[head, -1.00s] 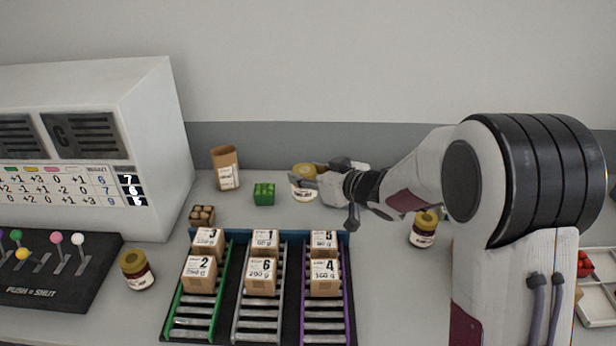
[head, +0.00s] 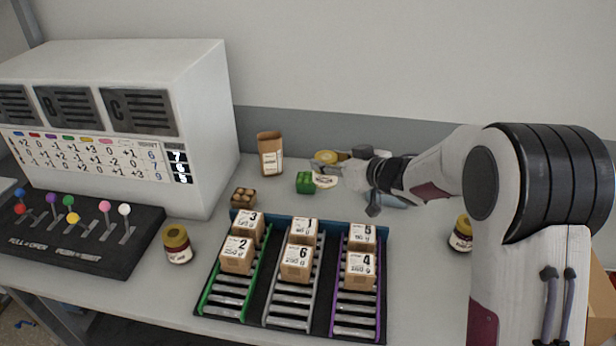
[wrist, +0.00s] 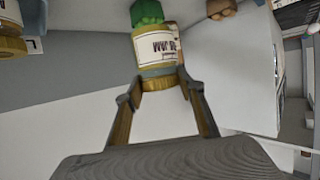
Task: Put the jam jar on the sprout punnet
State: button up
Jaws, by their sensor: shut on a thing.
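The jam jar (head: 325,181), with a yellow lid and pale label, is held in my gripper (head: 343,170) at the back of the table. In the wrist view the jar (wrist: 157,50) sits between the two fingers (wrist: 158,86), its label upside down. The green sprout punnet (head: 306,183) stands just left of the jar in the head view, and the jar slightly overlaps it in the picture. In the wrist view the punnet's green sprouts (wrist: 147,13) show just beyond the jar. I cannot tell whether jar and punnet touch.
A brown paper bag (head: 270,154) and a small box of brown items (head: 243,197) stand left of the punnet. A roller rack (head: 291,320) with numbered boxes lies in front. Other jars stand at left (head: 178,245) and right (head: 461,233). A lever console (head: 80,240) is at left.

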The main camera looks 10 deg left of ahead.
jog(key=w+a+r, duration=0.5)
jog(key=w+a, duration=0.1)
jog(key=w, duration=0.1)
jog(key=shift+w+r, duration=0.35)
jog(key=shift+w, duration=0.05)
dwell(0.3)
notch_tip(320, 180, down, 6)
jog(key=shift+f, duration=0.15)
dwell(0.5)
jog(key=shift+f, duration=1.85)
jog(key=shift+f, duration=0.1)
